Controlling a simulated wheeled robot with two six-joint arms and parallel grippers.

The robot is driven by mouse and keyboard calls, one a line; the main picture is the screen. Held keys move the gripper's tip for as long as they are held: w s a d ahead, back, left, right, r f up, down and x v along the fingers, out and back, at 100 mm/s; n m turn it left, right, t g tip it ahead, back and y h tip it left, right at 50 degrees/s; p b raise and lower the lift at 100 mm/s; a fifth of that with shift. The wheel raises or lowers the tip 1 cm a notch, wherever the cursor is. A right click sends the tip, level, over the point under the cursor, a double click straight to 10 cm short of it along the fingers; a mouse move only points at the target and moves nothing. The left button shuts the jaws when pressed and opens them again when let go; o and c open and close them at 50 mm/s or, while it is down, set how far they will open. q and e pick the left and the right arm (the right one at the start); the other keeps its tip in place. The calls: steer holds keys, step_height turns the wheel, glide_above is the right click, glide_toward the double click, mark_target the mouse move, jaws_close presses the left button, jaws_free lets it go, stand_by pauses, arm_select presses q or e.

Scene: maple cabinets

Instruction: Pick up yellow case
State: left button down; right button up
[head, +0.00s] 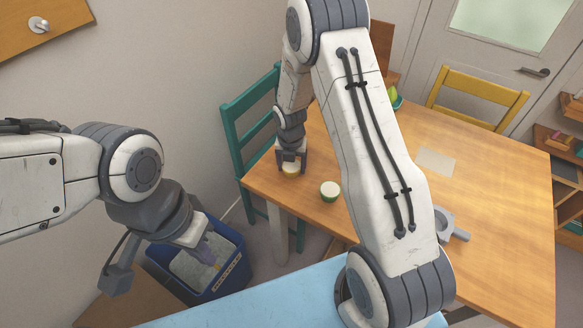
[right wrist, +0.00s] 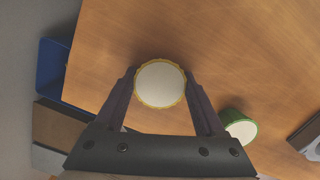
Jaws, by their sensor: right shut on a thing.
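The yellow case (right wrist: 161,84) is a small round tub with a white top and a yellow scalloped rim. It stands between the two fingers of my right gripper (right wrist: 160,92), which is shut on it. In the head view the yellow case (head: 290,170) sits at the left corner of the wooden table, under my right gripper (head: 291,160). My left gripper (head: 208,250) hangs over the blue bin, away from the case; its finger gap is too unclear to judge.
A green and white round case (head: 330,191) stands on the table (head: 490,215) right of the yellow one. The blue bin (head: 232,274) is on the floor at left. A teal chair (head: 247,120) and yellow chair (head: 478,95) flank the table. A grey object (head: 447,224) lies near its front.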

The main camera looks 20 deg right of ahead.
mark_target(292, 164)
steer(key=shift+r, duration=0.1)
step_height(292, 164, up, 4)
steer(key=shift+w, duration=0.1)
steer(key=s+d+r+p, duration=1)
steer(key=s+d+p, duration=0.3)
steer(key=d+p, duration=0.2)
steer(key=s+d+f+b, duration=0.1)
steer(key=s+d+f, duration=0.2)
steer(key=s+d, duration=0.4)
steer(key=s+d+f+b, duration=0.2)
steer(key=s+d, duration=0.5)
steer(key=s, duration=0.4)
steer(key=shift+d+f, duration=0.2)
steer(key=shift+f, duration=0.5)
steer(key=shift+f, duration=0.1)
